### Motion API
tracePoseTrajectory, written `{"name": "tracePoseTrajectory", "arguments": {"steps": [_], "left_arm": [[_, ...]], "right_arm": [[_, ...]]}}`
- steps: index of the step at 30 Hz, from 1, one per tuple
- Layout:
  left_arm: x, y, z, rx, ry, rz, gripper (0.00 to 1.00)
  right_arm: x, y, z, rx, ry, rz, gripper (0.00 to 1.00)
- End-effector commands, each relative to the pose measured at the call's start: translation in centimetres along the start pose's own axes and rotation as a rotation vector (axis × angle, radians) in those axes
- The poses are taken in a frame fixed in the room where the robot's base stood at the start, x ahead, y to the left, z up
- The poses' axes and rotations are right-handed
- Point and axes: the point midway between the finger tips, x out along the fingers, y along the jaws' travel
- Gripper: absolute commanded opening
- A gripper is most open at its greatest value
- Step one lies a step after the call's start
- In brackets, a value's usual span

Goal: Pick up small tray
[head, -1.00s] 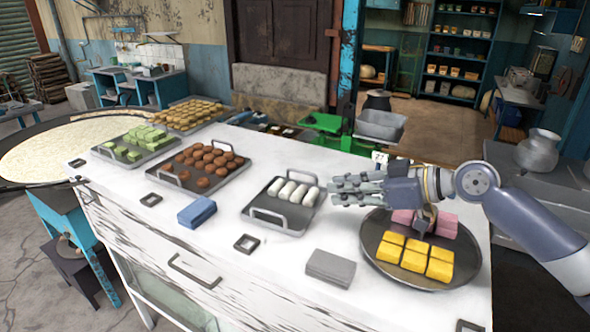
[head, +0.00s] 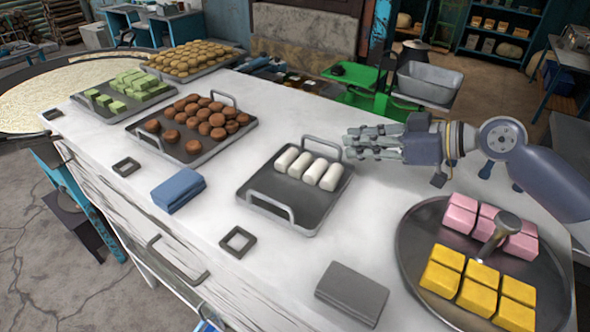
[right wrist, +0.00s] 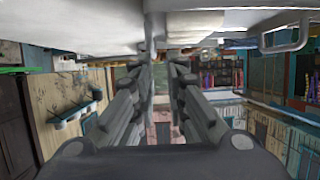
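The smallest tray (head: 262,188) is dark metal with raised grey handles at its near and far ends. It lies flat on the white counter and holds several white rolls (head: 308,168) towards its far side. My right gripper (head: 348,143) is just right of its far end, above the counter, with its fingers pointing left. In the right wrist view the fingers (right wrist: 160,62) are parted with an empty gap between them. A tray handle (right wrist: 290,38) shows there at the upper right. My left gripper is not in view.
Trays of brown balls (head: 160,143), green sweets (head: 110,110) and yellow sweets stand to the left. A round tray (head: 415,225) with pink and yellow blocks is at the right. A green scale (head: 365,95) stands behind. Blue (head: 178,190) and grey (head: 352,293) boxes lie in front.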

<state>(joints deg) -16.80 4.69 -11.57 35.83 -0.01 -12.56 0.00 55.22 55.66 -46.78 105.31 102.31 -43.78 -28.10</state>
Motion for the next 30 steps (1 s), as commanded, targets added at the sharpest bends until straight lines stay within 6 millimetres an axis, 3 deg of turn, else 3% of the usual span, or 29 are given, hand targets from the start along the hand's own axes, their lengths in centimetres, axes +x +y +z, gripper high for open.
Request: {"name": "tracePoseTrajectory", "arguments": {"steps": [8, 18, 27, 30], "left_arm": [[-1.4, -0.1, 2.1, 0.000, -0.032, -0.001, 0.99], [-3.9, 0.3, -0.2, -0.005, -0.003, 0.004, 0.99], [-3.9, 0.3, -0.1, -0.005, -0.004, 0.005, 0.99], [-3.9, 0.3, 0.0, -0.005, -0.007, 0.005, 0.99]], "right_arm": [[2.5, 0.1, -0.3, 0.000, 0.000, 0.001, 0.13], [6.7, 0.2, -0.6, 0.000, 0.000, 0.001, 0.13], [7.4, 0.2, -0.3, -0.001, 0.000, 0.003, 0.13], [7.4, 0.2, -0.3, 0.000, 0.000, 0.003, 0.00]]}}
